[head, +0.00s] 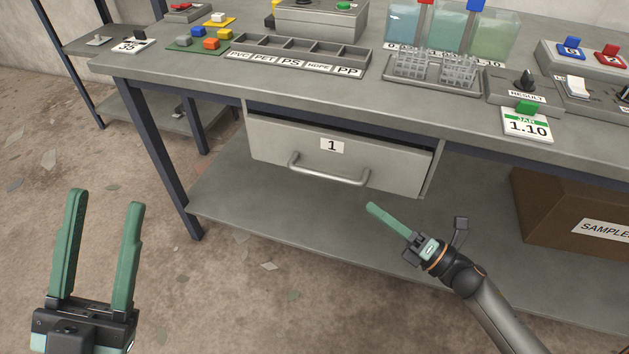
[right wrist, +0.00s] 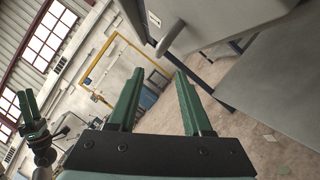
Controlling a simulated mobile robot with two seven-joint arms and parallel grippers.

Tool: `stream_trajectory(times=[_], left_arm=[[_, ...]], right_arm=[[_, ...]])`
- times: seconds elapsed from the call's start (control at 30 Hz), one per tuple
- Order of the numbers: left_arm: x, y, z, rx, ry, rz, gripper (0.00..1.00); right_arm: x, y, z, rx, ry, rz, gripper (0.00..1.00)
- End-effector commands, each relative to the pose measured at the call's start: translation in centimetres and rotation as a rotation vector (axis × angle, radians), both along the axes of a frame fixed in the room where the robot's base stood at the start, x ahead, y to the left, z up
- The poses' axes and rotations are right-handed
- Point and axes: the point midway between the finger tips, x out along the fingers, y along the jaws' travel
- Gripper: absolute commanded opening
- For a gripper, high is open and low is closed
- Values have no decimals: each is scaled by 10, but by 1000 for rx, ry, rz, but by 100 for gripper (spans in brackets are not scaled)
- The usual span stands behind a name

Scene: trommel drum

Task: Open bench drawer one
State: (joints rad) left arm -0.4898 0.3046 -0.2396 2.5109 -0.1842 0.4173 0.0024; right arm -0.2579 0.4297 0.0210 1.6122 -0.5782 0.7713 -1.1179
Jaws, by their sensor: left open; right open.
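Bench drawer one (head: 275,145) is a grey drawer under the bench top, with a white "1" label (head: 332,146) and a grey bar handle (head: 328,180). A dark gap runs along its top edge; I cannot tell how far it stands out. My right gripper (head: 372,207) is open and empty, below and right of the handle, apart from it. In the right wrist view the handle (right wrist: 170,38) shows beyond and above the open fingers (right wrist: 157,80). My left gripper (head: 107,198) is open and empty at the lower left, away from the bench.
The bench top (head: 300,92) holds a sorting tray (head: 300,50), a wire rack (head: 435,72), tanks and switch boxes. A "SAMPLE" box (head: 560,205) stands on the lower shelf (head: 300,222) at right. The floor before the drawer is clear apart from scattered flakes.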

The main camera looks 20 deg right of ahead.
Motion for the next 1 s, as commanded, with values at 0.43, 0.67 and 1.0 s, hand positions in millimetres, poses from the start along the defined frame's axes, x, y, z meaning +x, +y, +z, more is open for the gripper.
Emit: stream_trajectory(times=[0.43,0.67,1.0], left_arm=[[1,-1,-12,-8,12,-11,50],[1,-1,-16,-10,17,-16,50],[1,-1,-17,-11,19,-17,50]], right_arm=[[63,47,18,3,-4,2,50],[88,66,25,4,0,0,50],[95,72,27,3,3,0,50]])
